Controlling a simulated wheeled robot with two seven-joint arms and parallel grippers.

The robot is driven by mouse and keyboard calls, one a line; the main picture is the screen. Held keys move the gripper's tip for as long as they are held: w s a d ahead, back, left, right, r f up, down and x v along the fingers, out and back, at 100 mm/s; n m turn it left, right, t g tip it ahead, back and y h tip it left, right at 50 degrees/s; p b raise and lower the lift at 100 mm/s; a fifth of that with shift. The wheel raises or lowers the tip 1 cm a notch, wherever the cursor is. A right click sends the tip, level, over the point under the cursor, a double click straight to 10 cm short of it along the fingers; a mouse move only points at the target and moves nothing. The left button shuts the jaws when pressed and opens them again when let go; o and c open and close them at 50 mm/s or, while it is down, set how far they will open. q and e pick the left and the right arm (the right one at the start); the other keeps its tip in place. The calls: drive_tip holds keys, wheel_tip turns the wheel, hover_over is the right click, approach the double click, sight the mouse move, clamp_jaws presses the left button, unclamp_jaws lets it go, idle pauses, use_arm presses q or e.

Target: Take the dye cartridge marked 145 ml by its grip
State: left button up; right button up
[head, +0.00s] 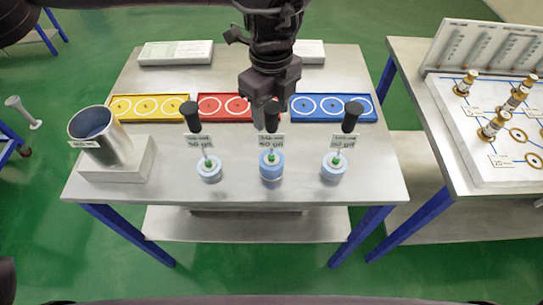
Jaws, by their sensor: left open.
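Three dye cartridges stand in a row on the metal table, each with a pale blue round base, a green part, a tag and an upright black grip: left (209,168), middle (271,165) and right (334,167). The tags are too small to read surely, so I cannot tell which says 145 ml. My left gripper (269,100) comes down from the top and is open at the middle cartridge's black grip (272,124). It partly hides that grip's top; I cannot tell whether they touch. The left grip (190,117) and right grip (351,117) are clear of it.
Behind the cartridges lie yellow (147,118), red (207,118) and blue (366,112) trays with white rings. A metal cylinder (112,148) stands tilted on a grey block at the left. A second table (470,185) with a board of fittings stands at the right.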

use_arm(q)
wheel_tip(320, 180, down, 2)
drive_tip(key=shift+f, duration=0.1)
drive_tip(key=c, duration=0.9)
drive_tip(key=shift+r, duration=0.2)
drive_tip(key=shift+c, duration=0.2)
wheel_tip(320, 180, up, 10)
drive_tip(key=shift+w+d+f+b, duration=0.1)
drive_tip(key=shift+f+b, duration=0.05)
drive_tip(key=shift+b, duration=0.4)
wheel_tip(320, 180, up, 10)
drive_tip(key=p, duration=0.2)
